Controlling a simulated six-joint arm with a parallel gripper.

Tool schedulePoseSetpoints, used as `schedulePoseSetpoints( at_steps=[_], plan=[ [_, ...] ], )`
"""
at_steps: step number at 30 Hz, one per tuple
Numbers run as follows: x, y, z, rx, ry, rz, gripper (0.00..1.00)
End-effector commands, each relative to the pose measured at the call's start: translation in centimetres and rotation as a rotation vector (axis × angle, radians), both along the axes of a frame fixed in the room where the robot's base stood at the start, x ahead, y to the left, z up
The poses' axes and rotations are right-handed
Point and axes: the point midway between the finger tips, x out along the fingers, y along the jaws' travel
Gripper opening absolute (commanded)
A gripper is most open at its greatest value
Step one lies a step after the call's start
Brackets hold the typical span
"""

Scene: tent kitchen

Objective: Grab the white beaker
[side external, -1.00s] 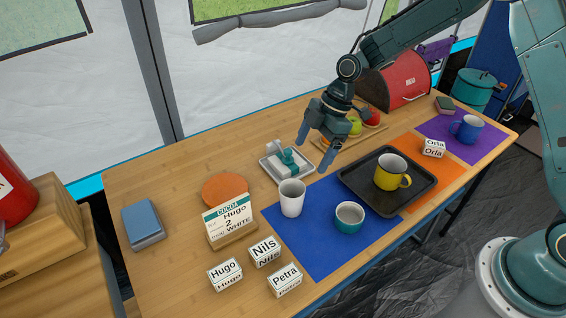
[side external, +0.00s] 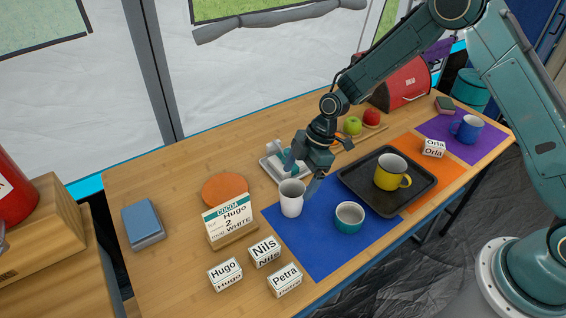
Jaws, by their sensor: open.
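The white beaker (side external: 291,199) stands upright on the far left part of the blue mat (side external: 318,253). My gripper (side external: 301,178) is open and points down, just above and behind the beaker's rim in this view. One finger shows to the left of the rim and the other to the right of it. I cannot tell whether either finger touches the beaker. Nothing is held between the fingers as far as I can see.
A teal bowl-like cup (side external: 348,218) stands close to the right on the mat. A black tray (side external: 417,184) holds a yellow mug (side external: 392,173). A cocoa card (side external: 229,217) stands to the left. A small grey tray (side external: 266,163) lies behind the beaker. Name blocks (side external: 265,251) lie in front.

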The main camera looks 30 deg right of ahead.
Motion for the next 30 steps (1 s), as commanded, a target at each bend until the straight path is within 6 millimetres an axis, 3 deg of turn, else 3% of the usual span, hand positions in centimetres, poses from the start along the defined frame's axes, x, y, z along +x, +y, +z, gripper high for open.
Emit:
schedulePoseSetpoints(
  at_steps=[7,21,30],
  plan=[
    [0.0,0.2,-0.5,0.000,0.001,0.000,0.87],
    [0.3,1.9,-4.6,-0.001,0.001,0.000,0.87],
    [0.3,2.0,-4.8,-0.001,-0.001,0.000,0.87]
  ],
)
